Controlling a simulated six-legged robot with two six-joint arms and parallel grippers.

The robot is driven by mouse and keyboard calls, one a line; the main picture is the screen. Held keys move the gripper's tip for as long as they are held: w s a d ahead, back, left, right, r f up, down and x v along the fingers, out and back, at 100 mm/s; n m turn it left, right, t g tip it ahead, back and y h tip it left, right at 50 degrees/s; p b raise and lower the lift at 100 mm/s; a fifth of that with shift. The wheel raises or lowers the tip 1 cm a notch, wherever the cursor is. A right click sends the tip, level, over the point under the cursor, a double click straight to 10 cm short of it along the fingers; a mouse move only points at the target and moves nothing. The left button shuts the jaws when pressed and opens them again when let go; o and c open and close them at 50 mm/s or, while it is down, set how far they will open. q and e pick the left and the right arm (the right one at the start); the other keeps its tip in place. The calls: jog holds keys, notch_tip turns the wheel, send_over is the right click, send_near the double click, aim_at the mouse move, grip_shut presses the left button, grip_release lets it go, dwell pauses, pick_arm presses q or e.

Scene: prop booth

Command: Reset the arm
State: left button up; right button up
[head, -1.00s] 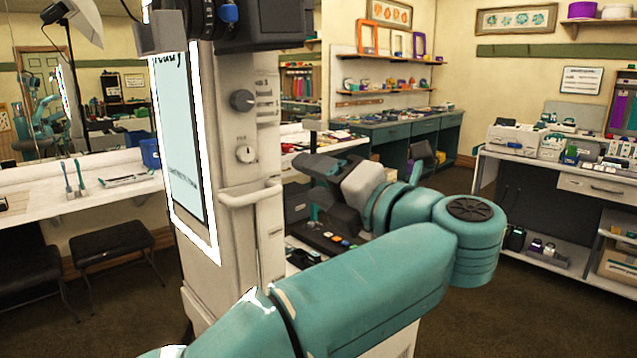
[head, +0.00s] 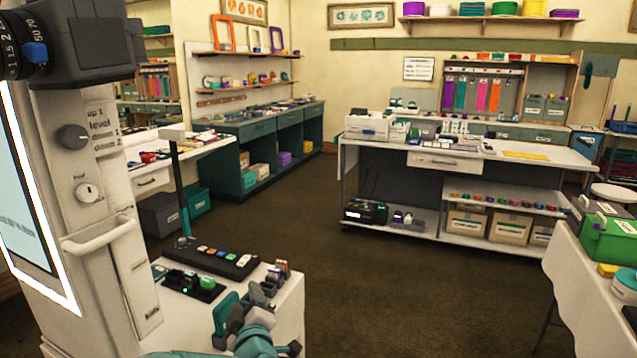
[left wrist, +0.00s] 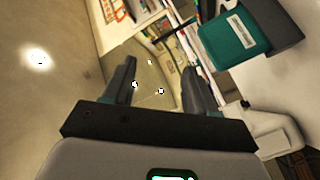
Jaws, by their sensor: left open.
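My left arm (head: 254,343) shows only in part, teal and grey, at the bottom of the head view, left of centre. My left gripper (head: 245,308) is by the right side of a white-topped cabinet with small devices on it. I cannot tell whether it touches the cabinet. In the left wrist view my left gripper (left wrist: 161,84) has its two dark fingers apart, with nothing between them. My right gripper is not in view.
A white booth machine (head: 94,190) with knobs and a handle stands close on the left. The cabinet top holds a black button strip (head: 218,258). A white workbench (head: 470,150) stands further back. Brown floor (head: 400,290) is open in the middle.

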pick_arm(q)
jog(key=s+d+f+m+g+h+p, duration=0.1)
jog(key=s+f+m+g+h, duration=0.25)
jog(key=s+f, duration=0.65)
jog(key=s+d+f+m+g+h+p, duration=0.15)
jog(key=s+f+m+g+h, duration=0.3)
jog(key=f, duration=0.95)
jog(key=s+f+m+g+p, duration=0.1)
jog(key=s+g, duration=0.3)
jog(key=s, duration=0.8)
jog(key=s+d+f+m+g+h+p, duration=0.1)
jog(key=s+f+g, duration=0.3)
jog(key=s, duration=0.8)
jog(key=shift+d+f+m, duration=0.15)
jog(key=shift+f+m, duration=0.1)
jog(key=shift+m, duration=0.45)
jog(key=shift+w, duration=0.1)
